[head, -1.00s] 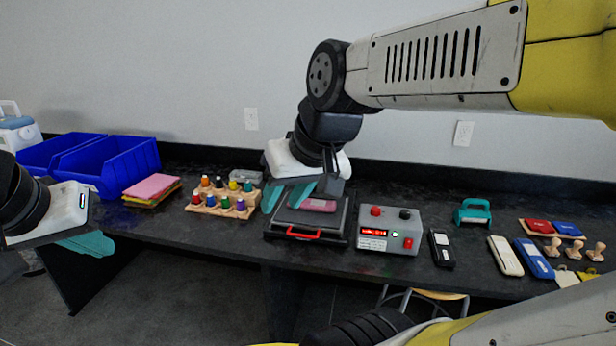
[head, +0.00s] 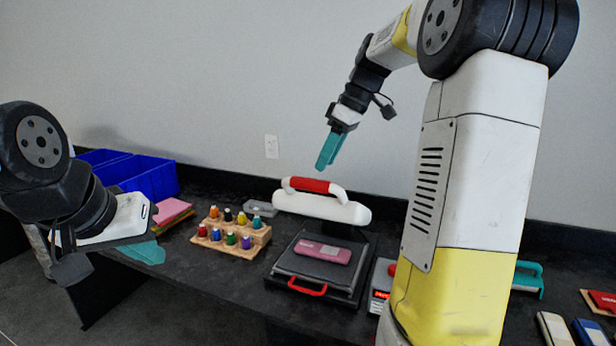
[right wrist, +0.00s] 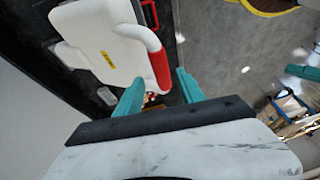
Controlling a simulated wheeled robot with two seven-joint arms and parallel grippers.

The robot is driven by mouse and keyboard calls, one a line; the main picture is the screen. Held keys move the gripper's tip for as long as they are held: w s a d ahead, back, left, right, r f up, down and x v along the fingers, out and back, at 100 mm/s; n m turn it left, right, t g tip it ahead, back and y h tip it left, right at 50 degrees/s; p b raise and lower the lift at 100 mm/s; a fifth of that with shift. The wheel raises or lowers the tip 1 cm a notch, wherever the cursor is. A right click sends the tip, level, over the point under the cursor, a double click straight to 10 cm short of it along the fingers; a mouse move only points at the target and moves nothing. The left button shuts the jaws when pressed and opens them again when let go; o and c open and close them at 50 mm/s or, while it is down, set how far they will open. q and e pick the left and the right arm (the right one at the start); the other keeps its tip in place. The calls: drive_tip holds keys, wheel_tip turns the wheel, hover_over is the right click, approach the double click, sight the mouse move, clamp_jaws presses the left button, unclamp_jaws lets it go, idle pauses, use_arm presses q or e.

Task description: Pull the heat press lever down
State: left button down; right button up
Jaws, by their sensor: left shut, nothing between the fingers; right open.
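The heat press has a white upper arm (head: 322,208) with a red-gripped lever (head: 310,185), standing raised over the back of the black base (head: 318,274). A pink item (head: 322,251) lies on the base plate, with a red front handle (head: 307,287). My right gripper (head: 327,150) is above the lever, apart from it, teal fingers pointing down. In the right wrist view the fingers (right wrist: 160,90) are open and empty, and the red lever grip (right wrist: 159,68) shows beyond them. My left gripper (head: 140,252) is shut and empty at the left, over the table's front edge.
A wooden rack of colored bottles (head: 232,238) stands left of the press. Blue bins (head: 150,178) and a pink-yellow stack (head: 172,214) are further left. A grey control box (head: 380,283) is right of the press, partly hidden by my right arm.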

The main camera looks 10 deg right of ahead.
drive_tip(key=x, duration=0.6)
clamp_jaws()
idle(1.3)
